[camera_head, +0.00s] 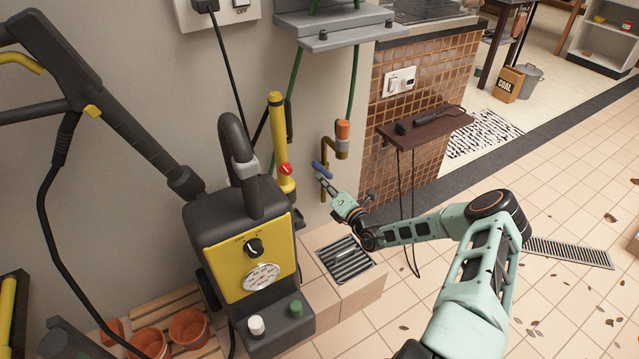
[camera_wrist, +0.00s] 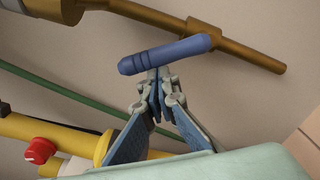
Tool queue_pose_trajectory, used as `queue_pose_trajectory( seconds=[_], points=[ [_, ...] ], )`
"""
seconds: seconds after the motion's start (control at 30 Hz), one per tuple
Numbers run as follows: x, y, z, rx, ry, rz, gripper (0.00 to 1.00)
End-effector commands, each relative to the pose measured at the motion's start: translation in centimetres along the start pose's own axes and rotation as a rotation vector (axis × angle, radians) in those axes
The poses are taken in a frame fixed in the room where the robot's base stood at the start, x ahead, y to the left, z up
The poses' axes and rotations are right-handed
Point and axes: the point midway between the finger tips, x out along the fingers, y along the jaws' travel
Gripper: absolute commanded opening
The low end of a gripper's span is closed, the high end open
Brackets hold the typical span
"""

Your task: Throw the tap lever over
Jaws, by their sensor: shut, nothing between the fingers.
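The tap lever is a blue bar (camera_head: 321,170) on a brass tap (camera_head: 326,152) at the wall, in the middle of the head view. In the wrist view the lever (camera_wrist: 185,51) lies across the brass pipe (camera_wrist: 255,58), tilted slightly up to the right, with darker rings near its left end. My gripper (camera_head: 326,183) is shut and empty, just below the lever. In the wrist view the shut fingertips (camera_wrist: 158,76) reach the lever's lower edge near its left half. I cannot tell whether they touch it.
A yellow and black pressure washer (camera_head: 240,250) stands left of the tap, with a yellow tube (camera_head: 279,140) bearing a red knob beside it. A drain grate (camera_head: 344,261) lies below. A small brown shelf (camera_head: 425,126) is at the right. Tiled floor (camera_head: 570,200) is open farther right.

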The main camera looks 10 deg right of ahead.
Motion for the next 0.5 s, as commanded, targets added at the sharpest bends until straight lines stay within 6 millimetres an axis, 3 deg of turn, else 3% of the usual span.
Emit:
queue_pose_trajectory(
  seconds=[0.5],
  points=[
    [-0.1,0.4,3.3,0.44,-0.003,0.006,0.0]
  ],
)
